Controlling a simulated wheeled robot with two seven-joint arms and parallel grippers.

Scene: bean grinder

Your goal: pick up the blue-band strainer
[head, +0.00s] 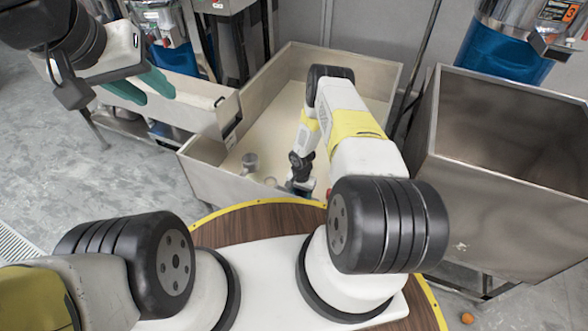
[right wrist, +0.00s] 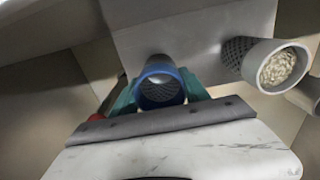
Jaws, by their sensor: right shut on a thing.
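The blue-band strainer (right wrist: 160,72) shows in the right wrist view, its dark mesh cup facing the camera inside a blue rim. My right gripper (right wrist: 157,91) is shut on it, with one teal finger on each side. In the head view my right arm reaches down into the large beige-lined bin (head: 240,119), and its hand mostly hides the strainer. My left gripper (head: 143,90) is open and empty at the upper left, its teal fingers apart, above a smaller bin.
A grey-rimmed strainer (right wrist: 278,66) with pale grainy contents is right of the held one; a grey cup-like thing (head: 250,162) lies on the large bin's floor. A deep metal bin (head: 500,160) stands at right. An orange ball (head: 467,318) lies on the floor.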

